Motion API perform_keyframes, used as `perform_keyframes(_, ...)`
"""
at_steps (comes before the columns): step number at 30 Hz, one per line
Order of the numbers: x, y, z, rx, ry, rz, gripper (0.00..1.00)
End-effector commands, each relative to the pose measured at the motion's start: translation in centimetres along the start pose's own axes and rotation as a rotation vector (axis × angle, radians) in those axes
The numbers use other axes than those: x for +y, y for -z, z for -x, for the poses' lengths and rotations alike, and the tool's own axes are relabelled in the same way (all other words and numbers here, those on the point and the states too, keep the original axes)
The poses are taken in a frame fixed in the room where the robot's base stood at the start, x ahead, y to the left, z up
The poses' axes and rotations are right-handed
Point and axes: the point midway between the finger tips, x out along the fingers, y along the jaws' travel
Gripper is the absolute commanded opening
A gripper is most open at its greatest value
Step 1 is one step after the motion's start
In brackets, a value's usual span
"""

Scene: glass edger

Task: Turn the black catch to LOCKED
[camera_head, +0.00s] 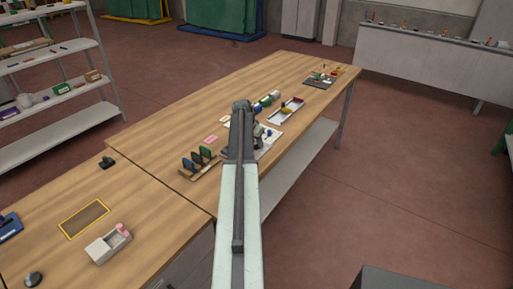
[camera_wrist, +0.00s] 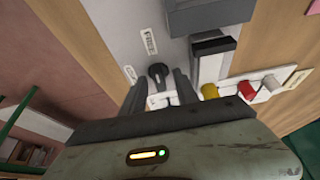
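The black catch (camera_wrist: 158,72) is a small round knob with a bar on a white plate (camera_wrist: 110,22). In the wrist view it shows just beyond and between my fingertips. One small white label (camera_wrist: 149,42) lies above it and another (camera_wrist: 130,73) to its left; their print is too small to read surely. My gripper (camera_wrist: 161,82) is open, with a finger on either side of the catch and visible gaps. I cannot tell whether the fingers reach down around it. In the head view my gripper (camera_head: 243,108) is over the long wooden table, and my arm hides the catch.
In the wrist view a grey block (camera_wrist: 210,14), a black-topped box (camera_wrist: 210,50) and red and yellow knobs (camera_wrist: 243,90) stand close right of my fingers. On the wooden table (camera_head: 165,120), a rack of coloured pieces (camera_head: 198,162) and a tray (camera_head: 287,110) flank my arm.

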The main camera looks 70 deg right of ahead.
Motion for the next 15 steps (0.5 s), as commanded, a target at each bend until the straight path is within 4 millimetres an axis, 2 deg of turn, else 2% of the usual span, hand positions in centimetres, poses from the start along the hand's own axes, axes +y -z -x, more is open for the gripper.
perform_keyframes(4,0.04,0.07,0.15,0.000,0.000,0.000,0.36)
perform_keyframes(5,0.04,0.07,0.16,0.000,0.000,-0.001,0.31)
perform_keyframes(8,0.06,0.08,0.16,0.000,0.000,-0.001,0.03)
perform_keyframes(9,0.07,0.08,0.16,0.000,0.000,-0.001,0.00)
perform_keyframes(12,0.14,0.60,-0.06,0.000,-0.002,-0.004,0.00)
perform_keyframes(15,0.15,0.27,0.09,0.001,0.001,0.001,0.00)
